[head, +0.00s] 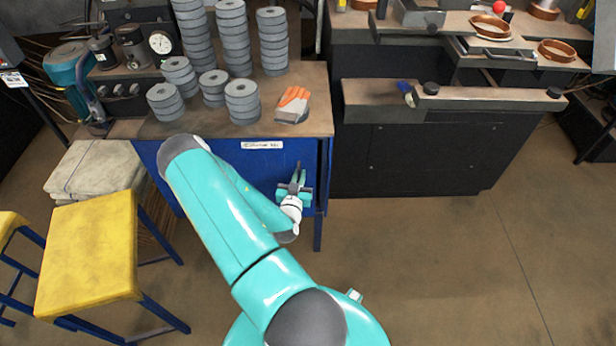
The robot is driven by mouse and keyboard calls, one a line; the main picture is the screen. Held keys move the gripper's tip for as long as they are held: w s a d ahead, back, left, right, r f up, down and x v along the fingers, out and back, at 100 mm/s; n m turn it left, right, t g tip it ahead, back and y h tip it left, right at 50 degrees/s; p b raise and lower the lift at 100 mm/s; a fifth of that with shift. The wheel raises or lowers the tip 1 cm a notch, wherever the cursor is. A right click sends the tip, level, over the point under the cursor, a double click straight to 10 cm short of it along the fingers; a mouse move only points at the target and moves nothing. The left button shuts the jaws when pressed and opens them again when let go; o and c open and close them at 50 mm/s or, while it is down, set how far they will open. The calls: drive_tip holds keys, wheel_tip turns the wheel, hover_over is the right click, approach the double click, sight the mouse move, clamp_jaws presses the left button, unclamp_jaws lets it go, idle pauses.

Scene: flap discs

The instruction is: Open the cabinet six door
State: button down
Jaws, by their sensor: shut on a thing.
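The blue cabinet with a white label (262,145), which seems to read as cabinet six, stands under a brown worktop at the left. Its blue door (255,163) faces me, and my arm covers much of it. The door looks shut or nearly so. My gripper (298,174) is at the right part of the door front, below the worktop edge. It is shut on the door handle, which is small and mostly hidden by the fingers.
Yellow stools (88,250) stand at the left. A black bench (420,150) stands to the right. Floor at the lower right is clear.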

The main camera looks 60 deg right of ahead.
drive_tip(key=w+a, duration=0.4)
drive_tip(key=w, duration=0.5)
drive_tip(key=w+a, duration=0.5)
drive_tip(key=w, duration=0.3)
drive_tip(key=w+a, duration=0.4)
drive_tip(key=w, duration=0.5)
drive_tip(key=shift+w+a, duration=0.35)
drive_tip(key=shift+a, duration=0.05)
drive_tip(key=c, duration=1.6)
unclamp_jaws()
drive_tip(key=shift+d, duration=0.1)
drive_tip(key=v, duration=1.4)
